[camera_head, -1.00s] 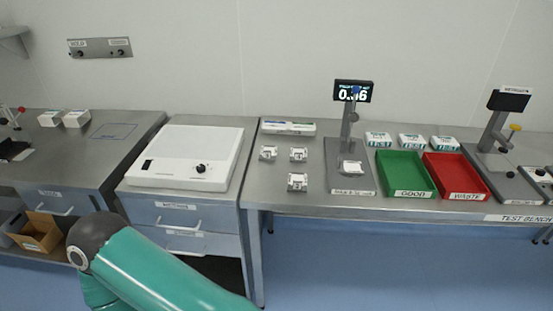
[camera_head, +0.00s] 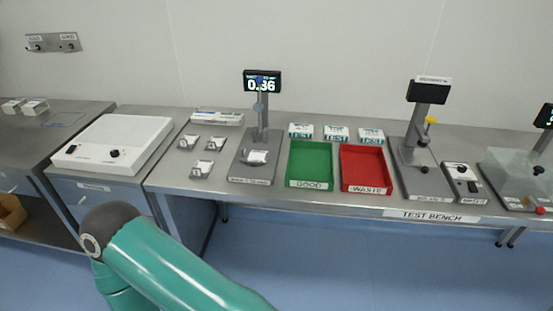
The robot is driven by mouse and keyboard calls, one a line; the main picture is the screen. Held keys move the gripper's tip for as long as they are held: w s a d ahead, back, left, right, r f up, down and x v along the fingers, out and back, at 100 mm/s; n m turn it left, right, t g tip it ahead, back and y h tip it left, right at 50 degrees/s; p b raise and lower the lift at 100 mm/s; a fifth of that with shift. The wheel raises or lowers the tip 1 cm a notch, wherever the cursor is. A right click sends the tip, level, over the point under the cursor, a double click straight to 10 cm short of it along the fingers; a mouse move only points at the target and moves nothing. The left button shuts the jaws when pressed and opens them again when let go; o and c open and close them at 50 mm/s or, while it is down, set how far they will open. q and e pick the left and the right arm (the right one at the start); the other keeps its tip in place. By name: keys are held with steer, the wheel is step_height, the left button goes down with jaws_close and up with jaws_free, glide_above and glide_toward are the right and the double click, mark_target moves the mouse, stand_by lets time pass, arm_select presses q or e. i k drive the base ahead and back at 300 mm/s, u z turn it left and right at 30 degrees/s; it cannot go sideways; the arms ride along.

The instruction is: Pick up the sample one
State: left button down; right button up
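Three small white samples lie on the steel bench left of the gauge: one at back left (camera_head: 188,141), one at back right (camera_head: 215,143) and one in front (camera_head: 202,169). I cannot read which of them is sample one. Another white piece (camera_head: 257,157) sits on the base of the gauge stand (camera_head: 243,172), whose dark display shows a number. A green and dark arm link of mine shows at the bottom left, in front of the bench. Neither of my grippers is in view.
A green GOOD tray (camera_head: 310,184) and a red WASTE tray (camera_head: 366,187) stand right of the gauge, with white TEST boxes (camera_head: 336,133) behind. A white flat device (camera_head: 114,142) is at left. More test stands (camera_head: 425,180) are at right. The bench front (camera_head: 432,215) is an edge.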

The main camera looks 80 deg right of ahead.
mark_target(248, 157)
steer(key=z, duration=0.1)
steer(key=k, duration=1)
steer(key=z, duration=1.35)
steer(key=i, duration=1)
steer(key=u, duration=0.05)
